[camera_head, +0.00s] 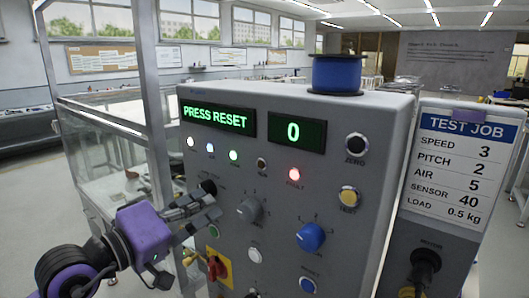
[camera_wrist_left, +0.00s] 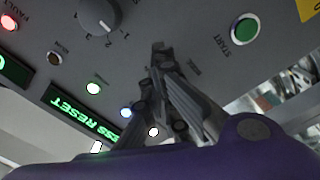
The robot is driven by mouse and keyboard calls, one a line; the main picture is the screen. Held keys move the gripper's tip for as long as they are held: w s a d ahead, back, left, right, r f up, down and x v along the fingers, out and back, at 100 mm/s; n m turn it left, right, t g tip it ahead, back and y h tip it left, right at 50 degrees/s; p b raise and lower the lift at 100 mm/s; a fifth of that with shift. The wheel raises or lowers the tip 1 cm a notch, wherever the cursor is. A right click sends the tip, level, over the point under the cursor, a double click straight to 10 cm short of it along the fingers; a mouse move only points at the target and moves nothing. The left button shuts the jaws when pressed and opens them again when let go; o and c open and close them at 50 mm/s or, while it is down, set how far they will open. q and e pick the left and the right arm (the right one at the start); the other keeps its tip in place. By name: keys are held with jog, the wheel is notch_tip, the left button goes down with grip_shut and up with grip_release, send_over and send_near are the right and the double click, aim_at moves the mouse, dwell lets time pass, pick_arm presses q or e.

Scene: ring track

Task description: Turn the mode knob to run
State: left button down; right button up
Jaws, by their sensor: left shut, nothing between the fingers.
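The grey control panel (camera_head: 270,165) faces me. The mode knob (camera_head: 208,187) is a small dark knob at its left side, partly behind my left fingers. My left gripper (camera_head: 213,200) has its fingers shut and empty, with the tips at or just in front of the knob; I cannot tell whether they touch. In the left wrist view the closed fingertips (camera_wrist_left: 160,50) lie against the panel face beside a small label, and they hide the knob. The knob's pointer direction cannot be read. The green display (camera_head: 215,117) reads PRESS RESET. My right gripper is not in view.
Close by are a green start button (camera_head: 213,231), a grey numbered knob (camera_head: 250,210), a red switch on a yellow plate (camera_head: 225,272) and a blue knob (camera_head: 311,237). The red fault lamp (camera_head: 294,174) is lit. A metal frame post (camera_head: 150,80) stands left of the panel.

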pick_arm(q)
jog(key=shift+r, duration=0.3)
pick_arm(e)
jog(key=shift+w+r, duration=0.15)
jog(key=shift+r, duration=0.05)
pick_arm(q)
jog(key=shift+r, duration=0.1)
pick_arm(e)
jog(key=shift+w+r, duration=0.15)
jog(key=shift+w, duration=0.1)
pick_arm(q)
jog(key=shift+w+a, duration=0.2)
jog(key=shift+w, duration=0.05)
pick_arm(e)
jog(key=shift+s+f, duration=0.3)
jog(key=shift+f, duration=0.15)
pick_arm(q)
jog(key=shift+f+b, duration=0.35)
jog(key=shift+b, duration=0.2)
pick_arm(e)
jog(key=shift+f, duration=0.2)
